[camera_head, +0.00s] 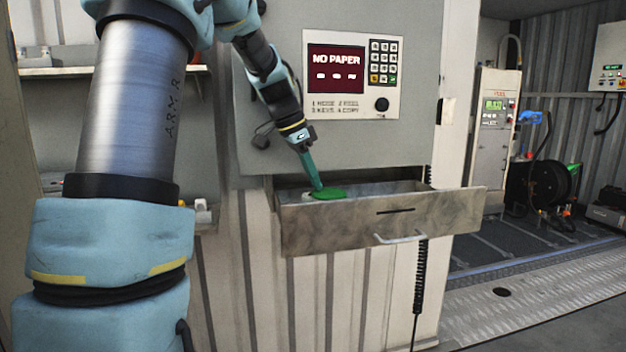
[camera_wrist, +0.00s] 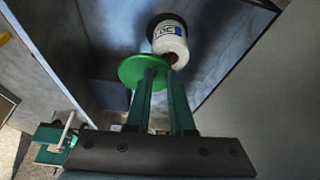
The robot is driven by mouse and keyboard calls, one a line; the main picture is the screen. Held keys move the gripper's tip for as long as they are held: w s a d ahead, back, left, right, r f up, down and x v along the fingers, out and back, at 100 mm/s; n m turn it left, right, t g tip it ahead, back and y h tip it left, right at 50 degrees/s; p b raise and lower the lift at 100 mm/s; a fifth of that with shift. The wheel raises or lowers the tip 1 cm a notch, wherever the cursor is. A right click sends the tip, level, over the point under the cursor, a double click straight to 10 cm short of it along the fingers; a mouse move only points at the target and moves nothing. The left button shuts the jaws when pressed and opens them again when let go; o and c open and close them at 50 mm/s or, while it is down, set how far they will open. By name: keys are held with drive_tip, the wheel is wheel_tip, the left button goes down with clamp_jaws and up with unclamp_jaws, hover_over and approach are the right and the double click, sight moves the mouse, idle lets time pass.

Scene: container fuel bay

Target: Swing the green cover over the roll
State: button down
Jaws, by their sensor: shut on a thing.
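The green cover (camera_wrist: 130,72) is a flat round disc in the wrist view. The white paper roll (camera_wrist: 170,44), with a dark blue printed label, shows just beyond it to the upper right. The cover is beside the roll in this view, not over its printed side; I cannot tell if they touch. My gripper (camera_wrist: 166,76) has long green fingers and is shut on the cover, its tips at the disc's right part. In the head view my gripper (camera_head: 317,186) reaches down into the open drawer, at the green cover (camera_head: 334,193). The roll is mostly hidden there.
The metal drawer (camera_head: 360,228) stands open below a grey panel. A display (camera_head: 336,68) reads "NO PAPER", with a keypad (camera_head: 383,62) beside it. The drawer's front has a handle (camera_head: 400,239). Its walls stand close around my fingers. Open floor lies to the right.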

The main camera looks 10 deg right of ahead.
idle(0.3)
drive_tip(key=c, duration=0.8)
unclamp_jaws()
drive_tip(key=shift+o, duration=0.2)
wheel_tip(320, 180, up, 10)
drive_tip(key=b, duration=0.1)
drive_tip(key=shift+b, duration=0.35)
